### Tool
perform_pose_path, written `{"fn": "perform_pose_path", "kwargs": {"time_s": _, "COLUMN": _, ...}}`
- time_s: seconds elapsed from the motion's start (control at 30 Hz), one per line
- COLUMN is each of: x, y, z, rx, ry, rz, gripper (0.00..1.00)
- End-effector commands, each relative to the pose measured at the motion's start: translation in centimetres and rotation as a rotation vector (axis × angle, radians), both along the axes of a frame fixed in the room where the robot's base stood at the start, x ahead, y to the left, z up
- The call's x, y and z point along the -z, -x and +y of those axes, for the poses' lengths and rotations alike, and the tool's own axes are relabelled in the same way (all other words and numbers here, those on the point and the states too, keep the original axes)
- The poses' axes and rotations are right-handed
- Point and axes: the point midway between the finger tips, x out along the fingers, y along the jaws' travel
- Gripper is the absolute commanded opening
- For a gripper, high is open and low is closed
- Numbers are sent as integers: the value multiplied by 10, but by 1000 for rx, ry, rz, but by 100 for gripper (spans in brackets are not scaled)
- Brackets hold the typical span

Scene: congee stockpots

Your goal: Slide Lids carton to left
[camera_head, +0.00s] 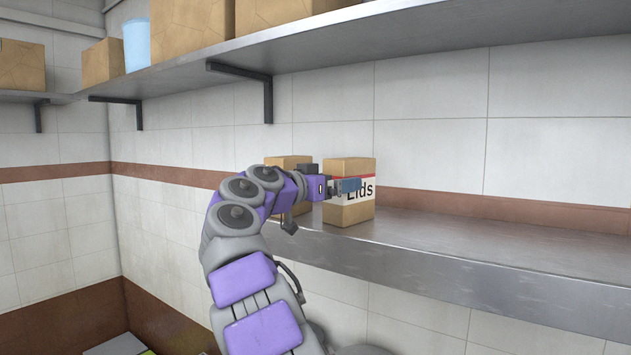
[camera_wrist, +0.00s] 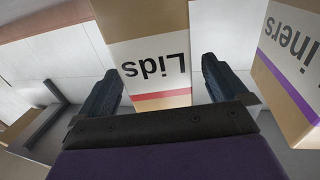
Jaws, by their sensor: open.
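The Lids carton (camera_head: 349,212) is a brown box with a white label and a red stripe, standing upright on the metal shelf. It also shows upside down in the wrist view (camera_wrist: 145,25). My gripper (camera_head: 346,186) is in front of its label and covers part of it. In the wrist view my gripper (camera_wrist: 161,66) is open, with one finger to each side of the carton and gaps visible. I cannot tell whether the carton's front lies between the fingertips or just beyond them.
A second brown carton (camera_head: 288,161) stands left of the Lids carton, partly behind my arm. In the wrist view this carton (camera_wrist: 285,85) reads "iners" with a purple stripe. The lower shelf (camera_head: 470,245) is clear to the right. An upper shelf (camera_head: 400,42) holds boxes.

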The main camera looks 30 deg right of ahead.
Motion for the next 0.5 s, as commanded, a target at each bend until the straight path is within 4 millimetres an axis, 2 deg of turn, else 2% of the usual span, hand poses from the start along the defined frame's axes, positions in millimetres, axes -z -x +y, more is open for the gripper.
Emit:
{"fn": "perform_pose_path", "kwargs": {"time_s": 0.2, "x": 0, "y": -5, "z": -28, "rx": 3, "ry": -3, "rz": 2, "gripper": 100}}
{"fn": "perform_pose_path", "kwargs": {"time_s": 0.5, "x": 0, "y": -7, "z": -36, "rx": 0, "ry": 0, "rz": 0, "gripper": 100}}
